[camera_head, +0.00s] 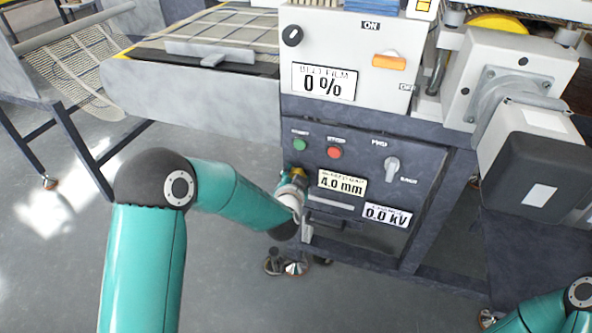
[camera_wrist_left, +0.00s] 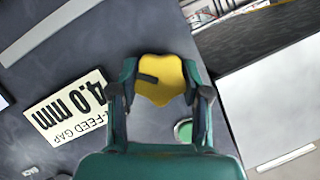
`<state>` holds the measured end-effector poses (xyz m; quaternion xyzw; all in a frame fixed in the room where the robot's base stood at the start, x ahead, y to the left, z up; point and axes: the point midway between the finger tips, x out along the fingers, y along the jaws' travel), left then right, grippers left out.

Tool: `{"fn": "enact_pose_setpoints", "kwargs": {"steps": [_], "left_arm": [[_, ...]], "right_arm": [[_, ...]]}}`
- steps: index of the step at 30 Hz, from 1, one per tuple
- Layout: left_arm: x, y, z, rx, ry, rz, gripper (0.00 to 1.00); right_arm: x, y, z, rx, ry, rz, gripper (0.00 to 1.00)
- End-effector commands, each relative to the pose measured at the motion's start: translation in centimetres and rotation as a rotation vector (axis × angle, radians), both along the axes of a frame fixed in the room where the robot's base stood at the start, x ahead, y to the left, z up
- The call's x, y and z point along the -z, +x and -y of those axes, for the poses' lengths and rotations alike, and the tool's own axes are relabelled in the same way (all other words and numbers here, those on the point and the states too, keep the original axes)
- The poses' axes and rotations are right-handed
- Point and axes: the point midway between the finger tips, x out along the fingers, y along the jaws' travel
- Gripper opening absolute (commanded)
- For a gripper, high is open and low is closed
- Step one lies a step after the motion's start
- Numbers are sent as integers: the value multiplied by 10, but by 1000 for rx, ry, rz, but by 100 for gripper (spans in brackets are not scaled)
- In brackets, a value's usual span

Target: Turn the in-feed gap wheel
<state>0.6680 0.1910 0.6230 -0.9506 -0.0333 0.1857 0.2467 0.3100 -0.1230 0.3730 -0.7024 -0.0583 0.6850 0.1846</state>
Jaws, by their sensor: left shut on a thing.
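The in-feed gap wheel (camera_wrist_left: 160,80) is a yellow lobed knob on the dark machine panel. In the left wrist view my left gripper (camera_wrist_left: 161,95) has its two fingers on either side of the wheel and is shut on it. In the head view the wheel (camera_head: 299,172) shows only as a small yellow bit, mostly hidden by my left gripper (camera_head: 292,188). The in-feed gap display (camera_head: 342,183) beside it reads 4.0 mm; it also shows upside down in the left wrist view (camera_wrist_left: 66,108). My right gripper is not in view; only part of that arm shows at the lower right.
A green button (camera_head: 299,144) and a red button (camera_head: 334,152) sit just above the wheel. A grey switch (camera_head: 392,168) and a 0.0 kV display (camera_head: 387,215) are to the right. Above are a 0 % display (camera_head: 323,84) and an orange switch (camera_head: 389,62).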

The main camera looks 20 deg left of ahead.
Motion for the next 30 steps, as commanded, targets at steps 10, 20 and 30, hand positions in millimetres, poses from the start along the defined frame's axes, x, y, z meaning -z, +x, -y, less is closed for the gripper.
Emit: {"fn": "enact_pose_setpoints", "kwargs": {"steps": [10,20,30], "left_arm": [[2,0,4,6,329,9,12],[5,0,5,8,643,20,12],[8,0,7,13,940,30,12]], "right_arm": [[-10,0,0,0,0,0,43],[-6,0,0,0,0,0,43],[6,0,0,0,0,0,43]]}}
